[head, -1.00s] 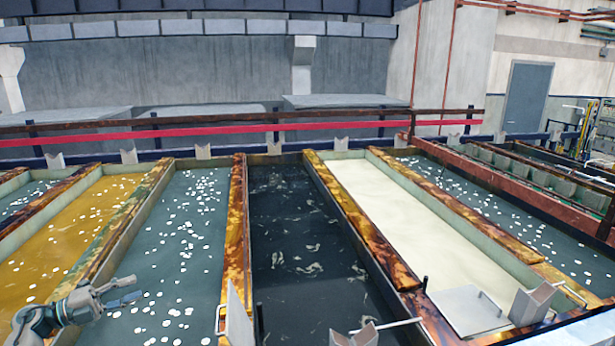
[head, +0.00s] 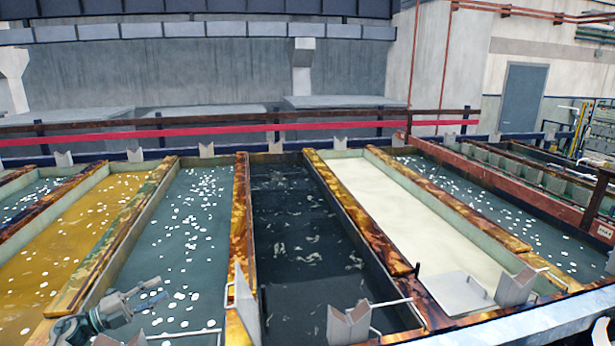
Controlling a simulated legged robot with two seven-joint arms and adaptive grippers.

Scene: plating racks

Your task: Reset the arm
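My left gripper (head: 153,294) is at the lower left, over the near end of the teal tank (head: 185,240) with white floating spots. Its two thin fingers point right and look apart, with nothing seen between them. Part of its grey arm (head: 75,328) comes in from the lower left corner. My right gripper is not in view. A small black and white part at the bottom right corner is cut off by the frame, and I cannot tell what it is.
V-shaped metal brackets (head: 350,325) and thin rods stand along the near edge. A red rail (head: 200,131) runs behind.

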